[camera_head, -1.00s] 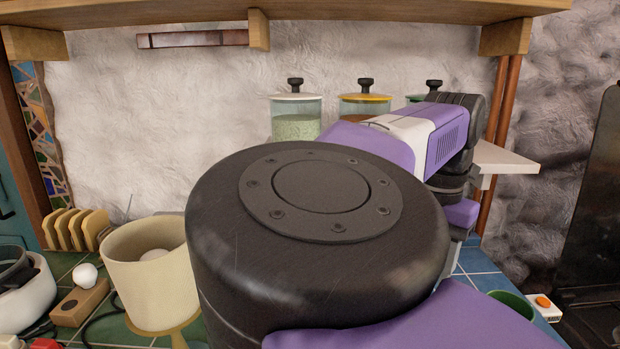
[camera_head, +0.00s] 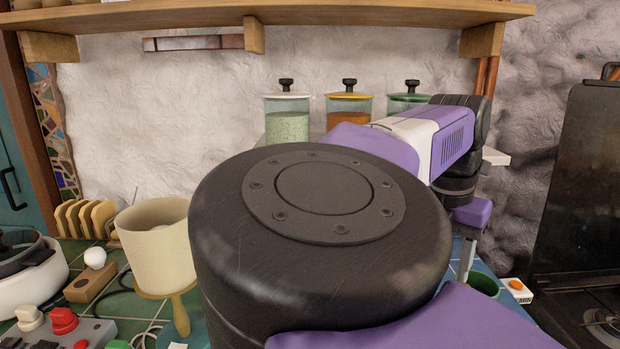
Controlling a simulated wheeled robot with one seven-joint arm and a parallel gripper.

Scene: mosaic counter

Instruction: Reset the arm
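My arm, purple, white and black, fills the middle of the head view and reaches toward the back right of the counter. Its large black joint hides much of the counter. A grey part below the far end of the arm may belong to my gripper, but its fingers cannot be made out. I cannot see whether anything is held.
Three lidded jars (camera_head: 288,122) stand behind my arm under a wooden shelf (camera_head: 270,15). A cream lampshade (camera_head: 155,245), a white pot (camera_head: 28,280) and a control box with red knobs (camera_head: 62,322) are at left. A small white button box (camera_head: 516,291), a green bowl (camera_head: 484,284) and a stove (camera_head: 590,320) are at right.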

